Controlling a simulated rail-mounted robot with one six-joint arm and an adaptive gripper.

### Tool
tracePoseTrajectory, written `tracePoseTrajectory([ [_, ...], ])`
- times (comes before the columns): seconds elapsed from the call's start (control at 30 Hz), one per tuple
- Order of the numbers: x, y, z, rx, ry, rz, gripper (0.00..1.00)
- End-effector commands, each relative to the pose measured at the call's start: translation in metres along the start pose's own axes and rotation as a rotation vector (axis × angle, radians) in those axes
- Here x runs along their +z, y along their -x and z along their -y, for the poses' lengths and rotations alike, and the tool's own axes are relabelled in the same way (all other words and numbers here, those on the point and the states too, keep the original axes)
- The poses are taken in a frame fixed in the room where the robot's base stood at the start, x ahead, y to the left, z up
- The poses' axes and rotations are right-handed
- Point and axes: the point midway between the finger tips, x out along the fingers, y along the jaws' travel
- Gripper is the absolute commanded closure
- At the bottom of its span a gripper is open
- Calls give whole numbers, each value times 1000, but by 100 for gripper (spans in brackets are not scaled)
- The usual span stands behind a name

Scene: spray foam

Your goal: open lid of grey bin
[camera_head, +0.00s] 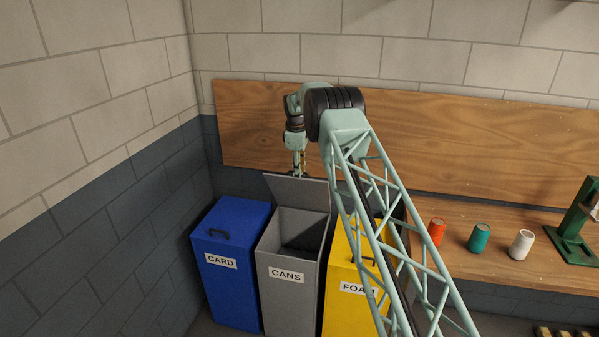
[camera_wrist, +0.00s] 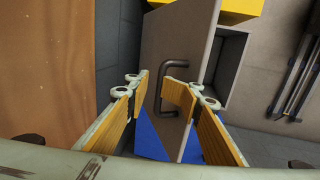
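The grey bin (camera_head: 285,306), labelled CANS, stands between a blue and a yellow bin. Its lid (camera_head: 300,190) is raised to near upright at the back edge, and the dark inside shows from above. My gripper (camera_head: 298,172) is at the top of the raised lid, on its far side. In the wrist view my gripper (camera_wrist: 154,87) has its two wood-coloured fingers apart. The lid's dark handle (camera_wrist: 163,98) is at the right fingertip, which partly covers it; I cannot tell whether they touch. The lid (camera_wrist: 180,35) slants through the middle of that view.
The blue CARD bin (camera_head: 231,284) and yellow FOAM bin (camera_head: 345,306) are closed on either side. A wooden board (camera_head: 253,125) lines the wall behind. A bench (camera_head: 455,267) at right holds orange, teal and white cans and a green stand (camera_head: 572,240).

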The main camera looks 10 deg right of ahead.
Motion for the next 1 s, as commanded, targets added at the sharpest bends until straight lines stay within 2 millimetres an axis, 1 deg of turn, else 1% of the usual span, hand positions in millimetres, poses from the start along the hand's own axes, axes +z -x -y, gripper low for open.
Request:
tracePoseTrajectory([
  [0.03,2,-3,1,-2,0,2,80],
  [0.27,1,-3,1,-2,0,2,80],
  [0.53,1,4,0,0,0,1,80],
  [0.77,0,24,0,1,0,-1,80],
  [1.0,-1,57,0,2,0,-1,80],
])
